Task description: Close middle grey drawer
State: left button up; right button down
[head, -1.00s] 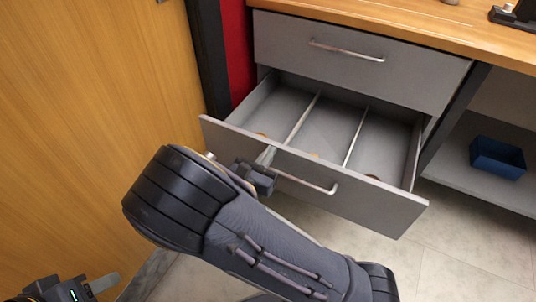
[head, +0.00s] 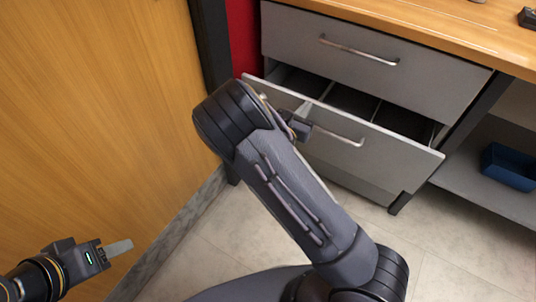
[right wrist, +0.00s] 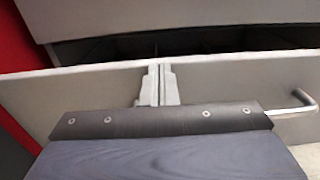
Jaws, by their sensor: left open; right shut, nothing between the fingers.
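The middle grey drawer (head: 390,160) is partly open below the shut top drawer (head: 420,80). Its dividers show in the gap, and its bar handle (head: 340,136) is on the front panel. My right gripper (head: 304,112) is at the left part of the drawer's front, partly hidden by my arm. In the right wrist view its shut fingers (right wrist: 157,82) are against or very close to the drawer front (right wrist: 90,90), left of the handle (right wrist: 298,105). My left gripper (head: 118,248) is open and empty at the lower left, away from the drawer.
A wooden panel (head: 90,110) fills the left side. A wooden worktop (head: 450,35) lies above the drawers. A blue bin (head: 509,166) sits on the grey shelf (head: 480,192) at the right. The floor (head: 450,250) in front is clear.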

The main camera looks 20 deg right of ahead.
jog(key=x, duration=0.8)
jog(key=shift+w+d, duration=0.1)
jog(key=shift+w, duration=0.05)
